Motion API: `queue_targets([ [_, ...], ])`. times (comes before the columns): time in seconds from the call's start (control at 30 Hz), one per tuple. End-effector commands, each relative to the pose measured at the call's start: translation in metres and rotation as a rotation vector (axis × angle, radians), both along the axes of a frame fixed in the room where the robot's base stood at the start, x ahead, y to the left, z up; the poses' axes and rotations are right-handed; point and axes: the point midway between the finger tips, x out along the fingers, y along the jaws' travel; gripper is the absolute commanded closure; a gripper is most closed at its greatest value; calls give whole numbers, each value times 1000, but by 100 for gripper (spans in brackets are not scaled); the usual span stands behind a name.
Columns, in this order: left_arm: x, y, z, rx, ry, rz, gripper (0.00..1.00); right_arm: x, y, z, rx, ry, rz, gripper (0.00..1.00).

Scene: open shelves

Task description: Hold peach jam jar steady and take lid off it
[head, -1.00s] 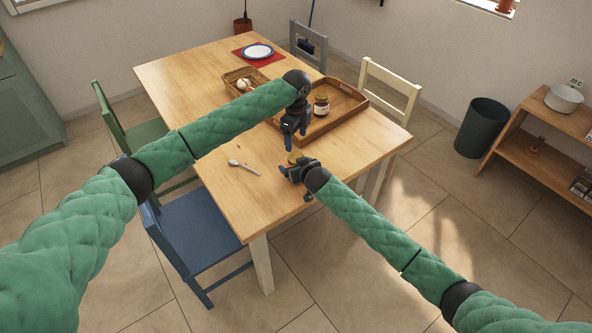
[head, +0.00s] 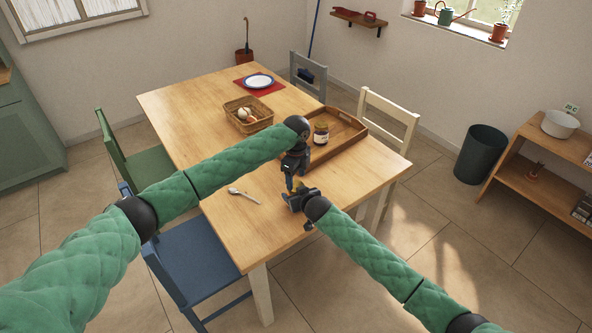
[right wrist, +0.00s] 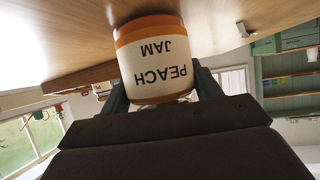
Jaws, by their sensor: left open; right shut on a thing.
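The peach jam jar (right wrist: 155,60) fills the middle of the right wrist view, its white label upside down in that picture. It has orange bands and stands on the table top. My right gripper (head: 293,198) is shut on the jar's sides, near the table's front right edge. In the head view only a small yellowish part of the jar (head: 297,186) shows between the grippers. My left gripper (head: 290,183) points down from above, open, with its fingertips at the jar's top. The lid is mostly hidden, and I cannot tell if the fingers touch it.
A wooden tray (head: 358,128) behind the grippers holds another jar (head: 321,133). A spoon (head: 243,196) lies left of my grippers. A basket (head: 262,123) and a plate (head: 258,81) on a red mat are farther back. Chairs surround the table (head: 185,110).

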Motion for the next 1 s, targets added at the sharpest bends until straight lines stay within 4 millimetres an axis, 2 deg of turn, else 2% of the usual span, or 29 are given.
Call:
queue_targets([
  [0.1,0,0,-15,1,1,0,37,0,0,0,0,1,0,100],
  [0.23,0,0,-24,0,1,0,37,0,0,0,0,1,0,100],
  [0.6,0,0,-29,-1,1,0,37,0,0,-1,-1,1,-1,100],
  [0.67,0,0,-29,-1,1,0,47,0,0,-1,-1,1,-1,100],
  [0.8,0,0,-28,-1,1,0,73,0,0,-1,0,1,0,100],
  [0.87,0,0,-28,-1,1,0,73,0,0,-1,0,1,0,100],
  [0.9,0,0,-28,-1,1,0,40,0,0,-1,0,1,0,100],
  [1.0,0,0,-28,-1,1,0,24,0,0,-1,0,1,0,100],
])
